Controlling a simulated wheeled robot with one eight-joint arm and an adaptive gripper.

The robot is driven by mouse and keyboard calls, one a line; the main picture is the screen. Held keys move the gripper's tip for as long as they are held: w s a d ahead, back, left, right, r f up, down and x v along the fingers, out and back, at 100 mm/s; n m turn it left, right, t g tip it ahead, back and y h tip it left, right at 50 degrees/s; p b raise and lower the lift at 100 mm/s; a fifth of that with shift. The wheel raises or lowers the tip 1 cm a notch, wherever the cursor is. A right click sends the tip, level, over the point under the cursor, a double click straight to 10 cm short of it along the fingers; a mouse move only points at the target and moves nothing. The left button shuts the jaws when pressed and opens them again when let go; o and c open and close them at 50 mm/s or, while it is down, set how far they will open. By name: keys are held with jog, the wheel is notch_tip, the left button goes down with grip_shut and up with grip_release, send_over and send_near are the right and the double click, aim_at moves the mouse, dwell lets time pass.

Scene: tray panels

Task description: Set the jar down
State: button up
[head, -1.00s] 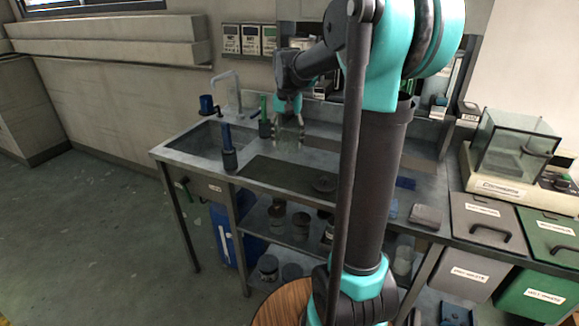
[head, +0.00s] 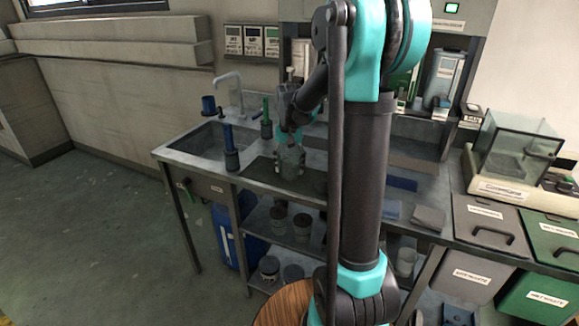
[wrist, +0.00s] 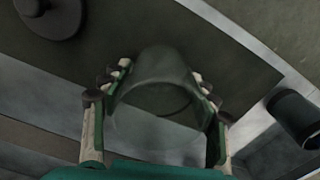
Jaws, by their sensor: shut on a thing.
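The jar (head: 291,161) is a clear, glassy vessel held upright, as far as I can tell, at the end of my arm. My gripper (head: 291,153) is shut on it, over the dark mat (head: 258,172) on the steel bench. In the wrist view the jar (wrist: 160,95) sits between both fingers of my gripper (wrist: 158,98), with the dark mat (wrist: 235,72) behind it. I cannot tell whether its base touches the mat.
A dark round lid-like disc (wrist: 48,14) lies on the mat. A glass-cased balance (head: 515,150) is at the right.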

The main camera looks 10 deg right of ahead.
jog(key=shift+f, duration=0.1)
jog(key=o, duration=1.4)
